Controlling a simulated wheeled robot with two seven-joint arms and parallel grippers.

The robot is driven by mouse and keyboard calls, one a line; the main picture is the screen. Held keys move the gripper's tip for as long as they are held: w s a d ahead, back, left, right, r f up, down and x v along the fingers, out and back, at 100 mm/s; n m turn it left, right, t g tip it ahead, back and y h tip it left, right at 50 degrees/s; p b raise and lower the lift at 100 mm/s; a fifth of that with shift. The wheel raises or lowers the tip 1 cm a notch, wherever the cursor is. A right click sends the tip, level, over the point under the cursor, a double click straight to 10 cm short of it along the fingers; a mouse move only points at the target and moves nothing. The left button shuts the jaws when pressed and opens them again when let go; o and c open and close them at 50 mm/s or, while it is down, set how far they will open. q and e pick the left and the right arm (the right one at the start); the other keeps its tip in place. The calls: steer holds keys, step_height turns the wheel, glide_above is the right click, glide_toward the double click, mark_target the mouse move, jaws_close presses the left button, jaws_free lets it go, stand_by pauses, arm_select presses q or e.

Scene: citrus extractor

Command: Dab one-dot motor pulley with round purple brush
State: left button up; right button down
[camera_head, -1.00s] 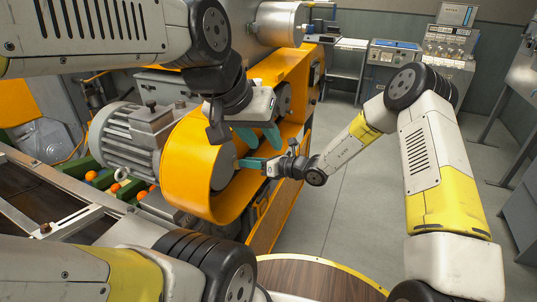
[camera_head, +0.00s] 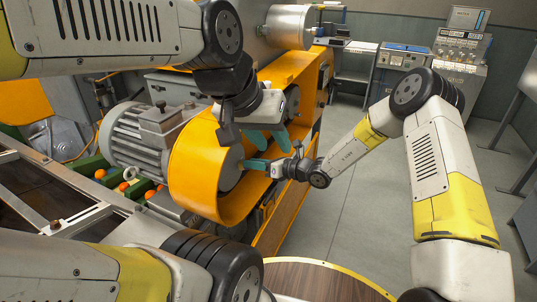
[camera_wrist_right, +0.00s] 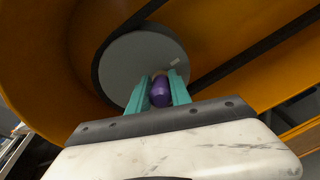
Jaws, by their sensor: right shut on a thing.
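The motor pulley (camera_wrist_right: 128,58) is a grey disc with a black belt around it, inside the orange guard; a small pale mark shows on its face. It also shows in the head view (camera_head: 229,170), partly behind the guard's rim. My right gripper (camera_wrist_right: 160,90) is shut on a round purple brush (camera_wrist_right: 160,96), whose tan tip points at the pulley face. I cannot tell whether the tip touches. In the head view my right gripper (camera_head: 257,165) is just right of the pulley. My left gripper (camera_head: 267,139) is open and empty above it, its teal fingers spread.
The orange guard (camera_head: 188,175) curves closely around the pulley. The grey motor (camera_head: 135,140) stands behind it on the left, near orange fruit in a green channel. A round wooden table (camera_head: 320,282) is at the front. The floor to the right is clear.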

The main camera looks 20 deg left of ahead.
steer(key=shift+a, duration=0.55)
steer(key=shift+w+d, duration=0.2)
steer(key=shift+w, duration=0.85)
steer(key=shift+w+d, duration=0.15)
steer(key=shift+w, duration=0.85)
steer(key=shift+s, duration=0.15)
steer(key=shift+s+a, duration=0.15)
steer(key=shift+s, duration=0.75)
steer(key=shift+s+a, duration=0.15)
steer(key=shift+s, duration=0.75)
steer(key=shift+r, duration=0.45)
steer(key=shift+d, duration=0.1)
